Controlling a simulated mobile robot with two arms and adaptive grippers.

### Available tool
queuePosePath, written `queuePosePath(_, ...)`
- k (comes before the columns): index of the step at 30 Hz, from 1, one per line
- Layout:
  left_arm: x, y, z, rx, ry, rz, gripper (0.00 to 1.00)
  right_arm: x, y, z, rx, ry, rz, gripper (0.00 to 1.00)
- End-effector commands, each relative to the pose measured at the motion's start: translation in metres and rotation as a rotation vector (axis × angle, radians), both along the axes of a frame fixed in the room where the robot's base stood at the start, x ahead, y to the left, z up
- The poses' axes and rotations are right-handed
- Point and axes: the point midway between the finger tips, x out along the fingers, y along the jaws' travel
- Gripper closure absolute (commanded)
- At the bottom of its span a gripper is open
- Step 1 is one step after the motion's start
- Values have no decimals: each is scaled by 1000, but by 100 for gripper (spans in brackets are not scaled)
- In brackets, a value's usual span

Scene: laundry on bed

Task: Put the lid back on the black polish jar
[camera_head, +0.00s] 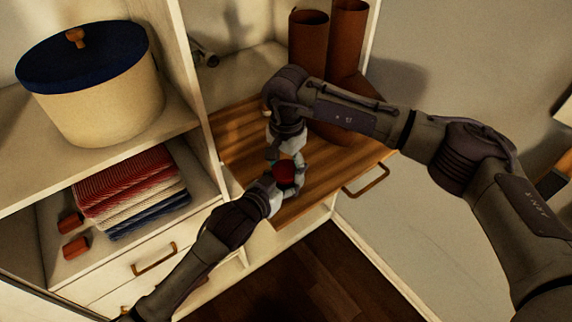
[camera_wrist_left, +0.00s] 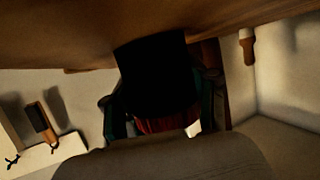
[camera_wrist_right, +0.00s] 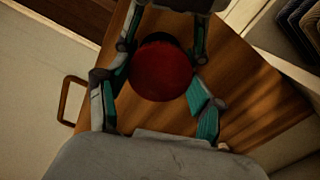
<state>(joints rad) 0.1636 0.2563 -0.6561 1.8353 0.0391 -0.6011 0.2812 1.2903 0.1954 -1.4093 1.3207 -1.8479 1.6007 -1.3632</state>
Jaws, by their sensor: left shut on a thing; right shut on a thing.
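The black polish jar (camera_wrist_left: 155,75) shows as a dark cylinder in the left wrist view, by the wooden board. My left gripper (camera_head: 278,186) is shut around its sides. The red round lid (camera_wrist_right: 161,71) lies over the jar in the right wrist view, covering most of it. It also shows in the head view (camera_head: 285,172). My right gripper (camera_wrist_right: 155,82) is shut on the lid from above. In the left wrist view the lid's red edge meets the black jar. I cannot tell whether it is seated or slightly apart.
The wooden pull-out board (camera_head: 240,138) has free room around the jar. Tall brown boots (camera_head: 309,45) stand behind my right arm. A cream round box with a blue lid (camera_head: 88,85) and folded cloths (camera_head: 130,190) are on shelves to the left. A shelf divider stands between.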

Motion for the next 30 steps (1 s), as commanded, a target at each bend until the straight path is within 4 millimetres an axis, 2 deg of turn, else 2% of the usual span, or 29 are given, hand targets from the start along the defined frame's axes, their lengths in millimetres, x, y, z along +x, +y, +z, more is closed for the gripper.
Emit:
queuePosePath(4,0,0,1,-2,-3,0,100,0,0,0,-1,1,-149,75)
queuePosePath(12,0,-1,2,-3,-2,-1,100,0,0,0,-1,2,-169,75)
queuePosePath(13,0,-1,2,-3,-2,-1,100,0,0,0,-1,2,-169,32)
queuePosePath(17,0,-1,2,-3,-2,-1,100,0,0,0,-2,2,-168,10)
queuePosePath(26,0,0,1,-2,-3,0,100,0,0,0,-2,1,-167,8)
queuePosePath(30,0,0,1,-2,-3,0,100,0,0,6,-1,1,-167,8)
